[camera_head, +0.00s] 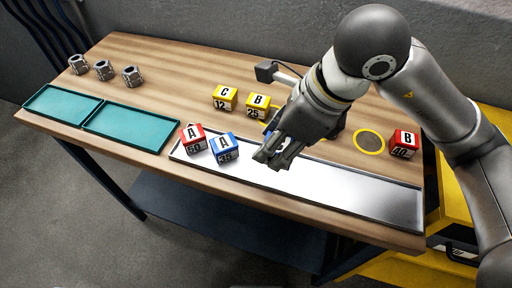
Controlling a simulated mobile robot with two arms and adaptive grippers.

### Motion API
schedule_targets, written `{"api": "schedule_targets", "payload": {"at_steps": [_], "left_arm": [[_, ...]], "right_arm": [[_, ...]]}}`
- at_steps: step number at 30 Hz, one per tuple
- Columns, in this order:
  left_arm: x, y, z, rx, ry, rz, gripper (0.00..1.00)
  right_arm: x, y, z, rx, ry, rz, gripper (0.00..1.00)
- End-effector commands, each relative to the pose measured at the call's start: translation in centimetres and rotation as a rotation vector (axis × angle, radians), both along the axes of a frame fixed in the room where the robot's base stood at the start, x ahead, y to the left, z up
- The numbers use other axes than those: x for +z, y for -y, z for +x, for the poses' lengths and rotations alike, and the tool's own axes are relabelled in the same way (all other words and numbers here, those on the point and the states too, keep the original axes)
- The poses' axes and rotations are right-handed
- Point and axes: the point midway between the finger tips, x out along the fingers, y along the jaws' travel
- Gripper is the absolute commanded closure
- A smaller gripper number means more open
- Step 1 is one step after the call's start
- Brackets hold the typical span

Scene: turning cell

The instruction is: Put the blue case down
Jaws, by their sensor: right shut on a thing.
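A blue case marked A 35 (224,149) sits at the left part of the pale metal strip (390,204) along the table's front. My right gripper (271,158) is over the strip, to the right of that case and apart from it. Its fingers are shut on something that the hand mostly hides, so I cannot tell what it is. A small blue patch shows behind the hand, mostly covered. My left gripper is not in view.
A red case A 50 (193,138) stands left of the blue one. Yellow cases C 12 (225,98) and B 25 (257,105) stand behind. A red case B (404,143) is at right, beside a yellow-ringed disc (369,142). Teal trays (130,127) and metal parts (132,76) are left.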

Motion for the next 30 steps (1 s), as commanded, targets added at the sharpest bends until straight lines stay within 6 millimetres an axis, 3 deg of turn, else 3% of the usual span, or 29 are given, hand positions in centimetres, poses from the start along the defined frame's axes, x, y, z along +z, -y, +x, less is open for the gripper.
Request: {"api": "schedule_targets", "payload": {"at_steps": [6, 16, 22, 30], "left_arm": [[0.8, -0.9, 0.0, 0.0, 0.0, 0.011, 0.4], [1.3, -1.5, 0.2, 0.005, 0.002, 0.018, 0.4], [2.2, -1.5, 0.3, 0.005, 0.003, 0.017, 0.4], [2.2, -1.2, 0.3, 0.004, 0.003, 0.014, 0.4]], "right_arm": [[-3.7, -2.1, 3.0, -0.001, -0.005, 0.0, 0.89], [-6.5, -3.4, 4.9, 0.0, -0.003, -0.001, 0.89], [-8.9, -3.3, 4.8, -0.001, -0.001, 0.0, 0.89], [-9.4, -3.3, 4.8, 0.0, 0.002, 0.0, 0.89]]}}
